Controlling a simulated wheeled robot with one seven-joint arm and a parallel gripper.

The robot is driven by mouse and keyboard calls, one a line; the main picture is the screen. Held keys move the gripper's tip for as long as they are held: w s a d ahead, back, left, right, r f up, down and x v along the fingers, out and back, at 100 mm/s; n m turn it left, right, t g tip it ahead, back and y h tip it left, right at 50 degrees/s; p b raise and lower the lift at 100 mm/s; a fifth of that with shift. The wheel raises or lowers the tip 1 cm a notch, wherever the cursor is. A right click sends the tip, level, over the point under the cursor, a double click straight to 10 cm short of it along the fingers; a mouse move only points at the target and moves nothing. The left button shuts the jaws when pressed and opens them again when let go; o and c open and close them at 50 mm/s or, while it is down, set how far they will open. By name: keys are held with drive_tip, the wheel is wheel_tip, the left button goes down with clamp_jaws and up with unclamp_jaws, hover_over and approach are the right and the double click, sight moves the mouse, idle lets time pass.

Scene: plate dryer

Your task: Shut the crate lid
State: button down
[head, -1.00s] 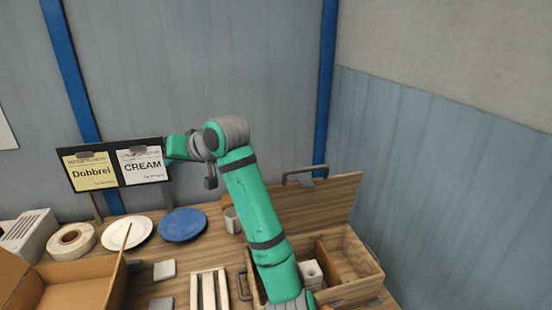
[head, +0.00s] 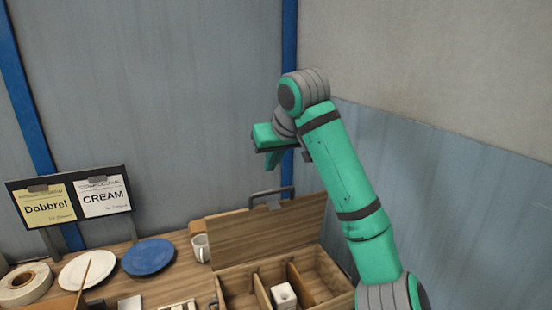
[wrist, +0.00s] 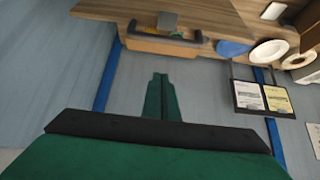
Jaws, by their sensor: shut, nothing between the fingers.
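The wooden crate (head: 336,280) stands at the bottom of the head view, with its inner compartments showing. Its lid (head: 290,222) is open and stands up at the crate's back side, with a dark grey handle (head: 270,193) at its top edge. The handle also shows in the wrist view (wrist: 185,42). My gripper (head: 273,162) is above the lid handle in the head view, apart from it, with its fingers hanging down. In the wrist view my fingers (wrist: 160,78) are together and empty. My arm covers the crate's right surroundings.
A white block (head: 284,295) with a hole sits in the crate. A mug (head: 200,247), a blue plate (head: 148,257) and a white plate (head: 88,270) stand left of it. A sign board (head: 72,204) stands behind the plates.

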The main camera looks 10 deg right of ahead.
drive_tip(key=shift+s+f, duration=0.2)
drive_tip(key=shift+f, duration=1.1)
drive_tip(key=shift+s+f, duration=0.15)
drive_tip(key=shift+f, duration=1.15)
drive_tip(key=shift+w, duration=0.1)
